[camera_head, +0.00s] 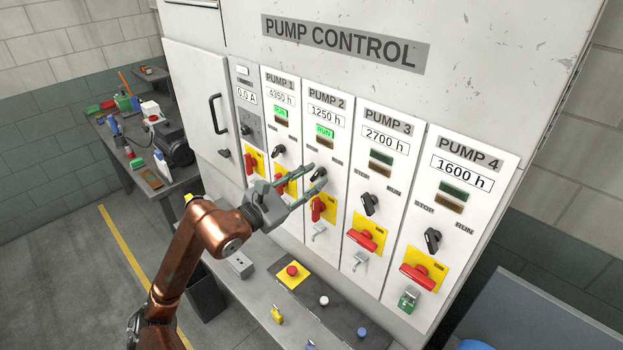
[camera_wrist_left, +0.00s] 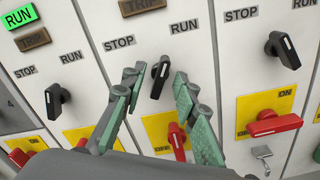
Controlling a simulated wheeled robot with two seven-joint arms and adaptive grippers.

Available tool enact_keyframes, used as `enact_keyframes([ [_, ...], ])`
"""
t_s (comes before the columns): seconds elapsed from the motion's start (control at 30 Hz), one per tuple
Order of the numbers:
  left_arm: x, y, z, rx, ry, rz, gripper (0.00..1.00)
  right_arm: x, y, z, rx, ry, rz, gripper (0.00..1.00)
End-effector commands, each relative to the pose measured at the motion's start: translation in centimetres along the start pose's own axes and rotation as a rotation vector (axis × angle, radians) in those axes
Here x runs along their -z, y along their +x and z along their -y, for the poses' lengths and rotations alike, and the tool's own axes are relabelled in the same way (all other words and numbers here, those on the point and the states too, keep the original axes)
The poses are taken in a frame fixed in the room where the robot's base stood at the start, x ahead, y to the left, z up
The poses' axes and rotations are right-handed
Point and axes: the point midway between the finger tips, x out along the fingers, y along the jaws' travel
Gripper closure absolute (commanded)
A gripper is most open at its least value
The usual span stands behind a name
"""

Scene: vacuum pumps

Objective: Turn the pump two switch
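The pump two switch is a small black rotary knob (camera_head: 319,173) on the PUMP 2 panel, below a lit green RUN lamp (camera_head: 325,131). In the left wrist view the knob (camera_wrist_left: 160,79) stands between STOP and RUN labels, its white mark near upright, leaning slightly toward RUN. My left gripper (camera_head: 316,177) reaches across the PUMP 1 panel to it. In the left wrist view its green-grey fingers (camera_wrist_left: 158,84) are apart, one on each side of the knob, with gaps visible. Contact does not show. My right gripper is not in view.
Red handles on yellow plates sit below the knobs, including PUMP 2's (camera_head: 318,208) and PUMP 3's (camera_head: 362,237). The PUMP 3 knob (camera_head: 370,203) is to the right. A shelf below carries a red emergency button (camera_head: 292,271). A cluttered bench (camera_head: 150,180) stands left.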

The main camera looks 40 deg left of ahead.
Motion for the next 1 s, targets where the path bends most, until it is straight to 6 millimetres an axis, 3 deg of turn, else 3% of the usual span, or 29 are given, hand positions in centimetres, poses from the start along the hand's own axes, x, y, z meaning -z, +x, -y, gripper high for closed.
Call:
enact_keyframes([
  [0.5,0.1,-1.8,0.0,0.000,0.000,0.000,0.73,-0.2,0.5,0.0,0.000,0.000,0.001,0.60],
  [0.87,0.1,-2.0,0.0,0.000,-0.001,0.000,0.73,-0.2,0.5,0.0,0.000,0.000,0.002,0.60],
  [1.0,0.1,-3.1,0.0,-0.001,-0.001,0.000,0.73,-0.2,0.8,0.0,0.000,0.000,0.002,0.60],
])
